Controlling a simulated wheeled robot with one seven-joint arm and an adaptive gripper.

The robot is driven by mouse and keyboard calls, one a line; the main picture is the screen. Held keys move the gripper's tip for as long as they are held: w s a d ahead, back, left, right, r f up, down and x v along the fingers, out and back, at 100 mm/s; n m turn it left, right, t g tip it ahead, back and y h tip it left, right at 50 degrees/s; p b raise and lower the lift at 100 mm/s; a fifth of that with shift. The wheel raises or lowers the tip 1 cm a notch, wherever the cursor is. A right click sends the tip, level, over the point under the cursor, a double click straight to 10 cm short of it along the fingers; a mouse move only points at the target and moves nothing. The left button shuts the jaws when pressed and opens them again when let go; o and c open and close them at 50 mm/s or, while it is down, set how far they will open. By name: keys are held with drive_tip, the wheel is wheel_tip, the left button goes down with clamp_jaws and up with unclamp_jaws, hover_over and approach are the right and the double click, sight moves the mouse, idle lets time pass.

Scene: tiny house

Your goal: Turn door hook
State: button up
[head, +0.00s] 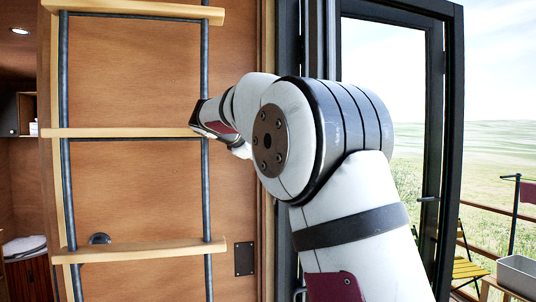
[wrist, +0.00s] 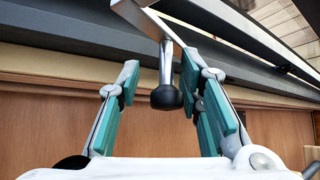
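In the wrist view, the door hook (wrist: 166,62) is a metal bar coming from the top, with a short stem ending in a black knob (wrist: 166,96). My gripper (wrist: 160,68) is open, with one teal-padded finger on each side of the stem and knob. Gaps show between the knob and both pads, so the hook appears untouched. In the head view, my arm hides the hook, and the gripper's fingers cannot be made out. A black-framed glass door (head: 454,150) stands at the right in that view.
A ladder (head: 130,133) with wooden rungs and dark rails stands before a wooden wall (head: 120,200) at left. Dark door-frame beams (wrist: 60,45) cross the wrist view behind the fingers. Outside at right are a grey bin (head: 518,275) and a yellow chair (head: 466,268).

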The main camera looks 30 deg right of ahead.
drive_tip(key=v, duration=1.2)
idle(0.3)
